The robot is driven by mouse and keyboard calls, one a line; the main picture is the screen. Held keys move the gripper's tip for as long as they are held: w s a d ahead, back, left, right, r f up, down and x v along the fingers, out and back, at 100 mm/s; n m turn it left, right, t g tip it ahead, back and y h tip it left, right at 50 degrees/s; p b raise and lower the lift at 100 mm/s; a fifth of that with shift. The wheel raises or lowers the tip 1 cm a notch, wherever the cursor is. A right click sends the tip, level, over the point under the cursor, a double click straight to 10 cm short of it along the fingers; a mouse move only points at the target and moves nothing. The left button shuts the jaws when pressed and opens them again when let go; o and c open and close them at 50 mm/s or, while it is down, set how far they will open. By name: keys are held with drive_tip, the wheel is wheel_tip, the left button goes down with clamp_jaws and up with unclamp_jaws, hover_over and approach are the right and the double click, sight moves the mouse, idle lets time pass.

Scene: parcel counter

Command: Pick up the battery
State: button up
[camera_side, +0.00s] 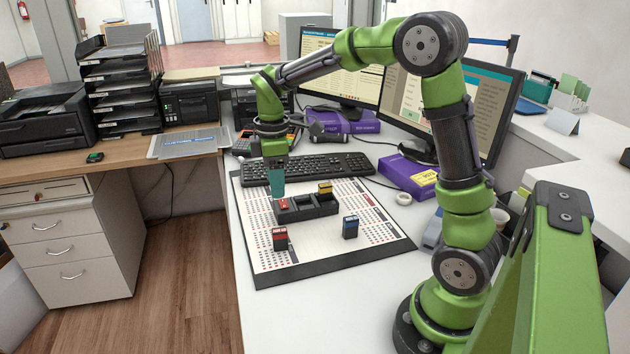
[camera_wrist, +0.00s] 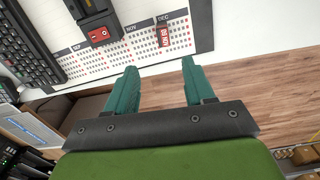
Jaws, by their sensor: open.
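Several small block-shaped batteries are on or above the printed white mat (camera_side: 330,246). A red and black one (camera_side: 280,239) stands near the mat's front left; a red block (camera_wrist: 164,37) shows in the wrist view, ahead of and between my fingertips. A blue one (camera_side: 350,227) stands at the front right. A black compartment tray (camera_side: 310,212) holds a yellow one (camera_side: 325,188) at its back right and a red one (camera_side: 283,203) at its left end. My gripper (camera_side: 277,194) is open and empty; it also shows in the wrist view (camera_wrist: 159,65). In the side view it overlaps the tray's left end.
A keyboard (camera_side: 318,166) lies behind the mat. Two monitors (camera_side: 455,110) stand at the back. The counter's edge drops to the wooden floor (camera_side: 180,290) on the left. The mat's front is fairly clear.

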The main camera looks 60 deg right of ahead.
sight(279, 230)
wheel_tip(279, 230, down, 11)
drive_tip(key=shift+f, duration=0.1)
drive_tip(key=f, duration=0.5)
drive_tip(key=shift+s+a, duration=0.15)
drive_tip(key=shift+a, duration=0.1)
clamp_jaws()
drive_tip(key=shift+r, duration=0.1)
